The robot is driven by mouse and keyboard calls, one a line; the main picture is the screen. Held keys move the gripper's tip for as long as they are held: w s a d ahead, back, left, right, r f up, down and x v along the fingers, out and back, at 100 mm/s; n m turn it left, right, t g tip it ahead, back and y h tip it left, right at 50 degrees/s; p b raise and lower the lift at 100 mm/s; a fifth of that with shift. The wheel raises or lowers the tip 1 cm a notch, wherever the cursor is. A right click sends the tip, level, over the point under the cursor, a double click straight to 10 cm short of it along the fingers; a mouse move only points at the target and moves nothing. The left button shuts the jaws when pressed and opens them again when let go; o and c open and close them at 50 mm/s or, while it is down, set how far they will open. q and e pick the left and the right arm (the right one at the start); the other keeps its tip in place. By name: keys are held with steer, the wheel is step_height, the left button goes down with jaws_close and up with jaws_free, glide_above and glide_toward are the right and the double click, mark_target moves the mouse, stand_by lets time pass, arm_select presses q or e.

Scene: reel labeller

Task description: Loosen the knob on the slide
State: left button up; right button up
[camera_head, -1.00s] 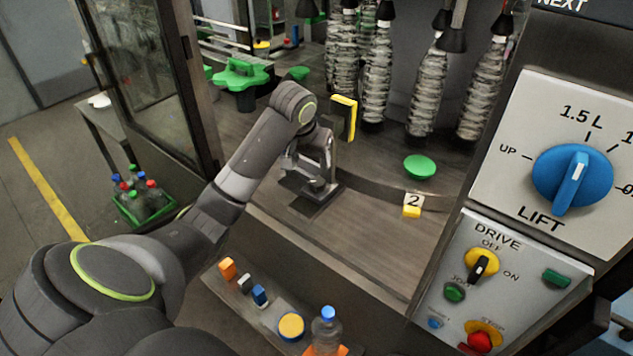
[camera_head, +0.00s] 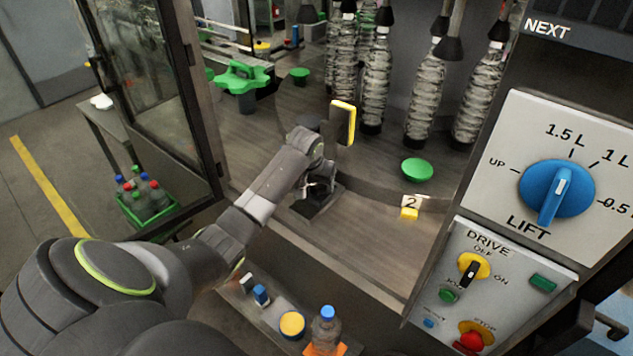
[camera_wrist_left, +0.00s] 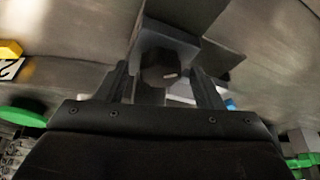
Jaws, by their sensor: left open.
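The slide is a small dark metal block on a dark base plate (camera_head: 312,204) on the machine deck. A yellow-edged black pad (camera_head: 343,122) stands above it. In the left wrist view the dark round knob (camera_wrist_left: 160,74), with a short pale mark, sits on the front of the grey slide block (camera_wrist_left: 165,42). My left gripper (camera_head: 318,188) is at the slide. In the wrist view the fingers of this gripper (camera_wrist_left: 162,82) are open, one on each side of the knob. I cannot tell whether they touch it. In the head view the arm and gripper hide the knob. My right gripper is not in view.
Clear bottles (camera_head: 376,80) hang behind on the right. A green disc (camera_head: 417,169) and a yellow "2" marker (camera_head: 410,213) are right of the slide. The control panel (camera_head: 492,290) bounds the right. A glass door (camera_head: 150,90) stands open at left.

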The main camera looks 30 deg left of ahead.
arm_select(q)
steer(key=shift+c, duration=0.3)
steer(key=c, duration=0.9)
steer(key=shift+n, duration=0.4)
steer(key=n+y, duration=0.1)
steer(key=n, duration=0.3)
steer(key=shift+w+d+g+y, duration=0.1)
steer(key=shift+d+g+y, duration=0.1)
steer(key=shift+g+y, duration=0.2)
steer(key=shift+w+n+g+y, duration=0.1)
steer(key=shift+n+g+y, duration=0.45)
steer(key=shift+n, duration=1.75)
